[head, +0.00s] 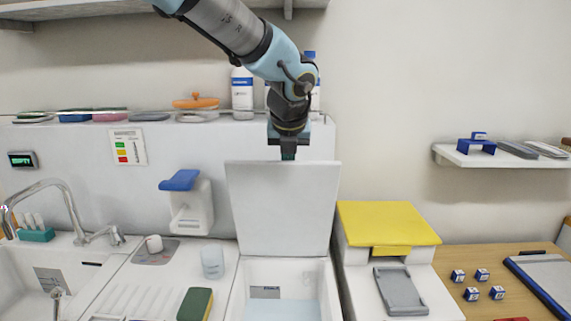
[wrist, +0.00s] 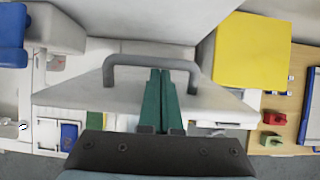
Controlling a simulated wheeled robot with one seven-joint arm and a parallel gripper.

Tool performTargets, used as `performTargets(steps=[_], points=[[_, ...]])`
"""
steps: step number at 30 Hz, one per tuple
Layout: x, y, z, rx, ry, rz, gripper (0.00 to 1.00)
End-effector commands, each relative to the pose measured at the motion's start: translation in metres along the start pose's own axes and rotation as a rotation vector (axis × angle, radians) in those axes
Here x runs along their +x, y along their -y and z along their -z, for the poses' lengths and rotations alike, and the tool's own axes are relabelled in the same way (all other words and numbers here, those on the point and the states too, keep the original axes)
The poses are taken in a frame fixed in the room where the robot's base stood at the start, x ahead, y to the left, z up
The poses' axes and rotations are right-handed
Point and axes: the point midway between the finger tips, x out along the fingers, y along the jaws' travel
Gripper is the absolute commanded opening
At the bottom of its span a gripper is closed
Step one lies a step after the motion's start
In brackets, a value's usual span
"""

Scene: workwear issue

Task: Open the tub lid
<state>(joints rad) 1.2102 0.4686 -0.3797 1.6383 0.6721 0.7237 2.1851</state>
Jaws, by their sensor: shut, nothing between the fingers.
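The white tub lid (head: 283,207) stands raised, nearly upright, at the back of the white tub (head: 285,268), whose inside shows open in the head view. The lid also shows in the wrist view (wrist: 85,93), with a grey bar handle (wrist: 150,60) on it. My gripper (head: 288,155) is above and behind the lid's top edge. In the wrist view its green fingers (wrist: 161,75) are shut together with nothing between them, close to the handle and overlapping its span. I cannot tell whether they touch it.
A yellow-lidded bin (head: 388,222) stands right of the tub. A dispenser with a blue top (head: 190,205) is on the wall to the left. A ledge behind holds a white bottle (head: 242,95) near my arm. A sink (head: 40,270) lies far left.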

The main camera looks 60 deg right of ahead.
Motion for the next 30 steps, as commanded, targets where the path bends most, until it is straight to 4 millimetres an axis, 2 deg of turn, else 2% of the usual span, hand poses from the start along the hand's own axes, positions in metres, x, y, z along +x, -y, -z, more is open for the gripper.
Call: performTargets(steps=[1, 7, 10, 14, 21, 27, 30], points=[[0.003, -0.009, -0.027, -0.002, 0.070, 0.006, 0.00], [0.001, -0.009, -0.026, -0.004, 0.070, 0.006, 0.00], [-0.007, -0.009, -0.025, -0.006, 0.069, 0.006, 0.00], [-0.030, -0.009, -0.021, -0.008, 0.066, 0.005, 0.00], [-0.084, -0.007, -0.008, -0.006, 0.044, 0.004, 0.00], [-0.110, -0.005, 0.002, -0.005, 0.021, 0.002, 0.00], [-0.117, -0.005, 0.004, -0.004, 0.016, 0.002, 0.00]])
